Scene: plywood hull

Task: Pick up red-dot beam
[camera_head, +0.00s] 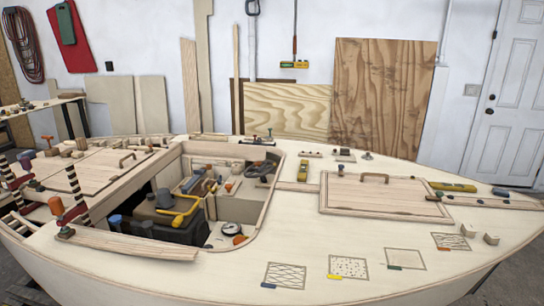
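No red dot is clear on any beam at this size. A long pale wooden beam (125,244) lies along the front left of the deck, its left end beside a red clamp (73,212) with a black-and-white striped bar. A thinner wooden strip (500,203) lies at the far right, with small dark items near its left end. I cannot tell which of them, if either, is the red-dot beam. Neither of my grippers shows in this view.
A pale plywood hull deck (215,272) fills the foreground. Its open hatch holds a dark engine (165,220) and a yellow-handled tool (180,212). A wooden hatch cover (385,199) lies right of it. Blocks crowd the left; the front middle deck is mostly clear.

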